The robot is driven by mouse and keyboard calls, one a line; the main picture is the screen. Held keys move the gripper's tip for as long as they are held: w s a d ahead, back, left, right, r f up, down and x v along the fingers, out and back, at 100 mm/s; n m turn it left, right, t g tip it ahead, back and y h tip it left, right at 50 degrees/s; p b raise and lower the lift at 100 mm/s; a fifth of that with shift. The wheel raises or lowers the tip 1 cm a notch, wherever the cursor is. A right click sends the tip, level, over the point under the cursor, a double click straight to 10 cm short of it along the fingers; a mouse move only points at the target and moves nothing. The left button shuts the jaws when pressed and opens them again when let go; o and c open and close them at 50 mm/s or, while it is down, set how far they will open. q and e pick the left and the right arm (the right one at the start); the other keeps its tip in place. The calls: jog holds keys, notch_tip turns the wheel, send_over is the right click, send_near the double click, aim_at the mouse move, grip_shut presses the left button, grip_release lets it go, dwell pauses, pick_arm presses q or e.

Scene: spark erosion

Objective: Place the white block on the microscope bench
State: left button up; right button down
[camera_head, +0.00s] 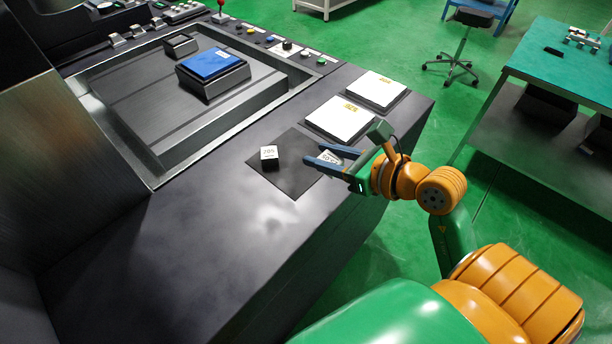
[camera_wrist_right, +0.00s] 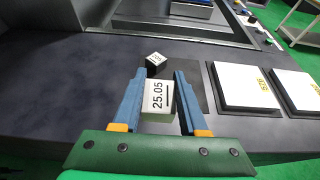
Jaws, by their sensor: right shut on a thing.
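A white block marked 25.05 (camera_wrist_right: 157,97) sits between the blue fingers of my right gripper (camera_wrist_right: 161,76), which is shut on it. In the head view the right gripper (camera_head: 331,156) is low over the dark mat at the machine's front edge, and the block (camera_head: 329,157) is partly hidden by the fingers. Whether it touches the mat I cannot tell. A second small block (camera_head: 269,153), with a white marked top and dark sides, stands on the mat to the left of the gripper. A green-topped bench (camera_head: 562,72) stands at the right; no microscope is clear on it. My left gripper is not in view.
The dark mat (camera_head: 290,182) lies on the machine's ledge (camera_head: 215,235). Two white-topped plates (camera_head: 340,118) and (camera_head: 376,88) lie beyond the gripper. A blue-topped block (camera_head: 211,63) is in the machine's recess. A stool (camera_head: 459,60) stands on the green floor between machine and bench.

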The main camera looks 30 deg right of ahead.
aim_at(307, 169)
jog(key=w+f, duration=0.1)
jog(key=w, duration=0.1)
jog(key=w+f, duration=0.4)
jog(key=shift+w+d+f, duration=0.25)
jog(key=shift+w+d, duration=0.05)
jog(key=shift+w, duration=0.1)
jog(key=f, duration=0.2)
jog(key=w+f, duration=0.1)
jog(key=f, duration=0.1)
jog(key=shift+d+f+p, duration=0.15)
jog(key=shift+f+p, duration=0.1)
jog(key=shift+p, duration=0.05)
jog(key=shift+w+f, duration=0.1)
jog(key=shift+f, duration=0.2)
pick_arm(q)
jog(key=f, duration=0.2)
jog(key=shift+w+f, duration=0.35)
pick_arm(e)
jog(key=shift+c, duration=2.2)
grip_release()
jog(key=shift+r, duration=0.1)
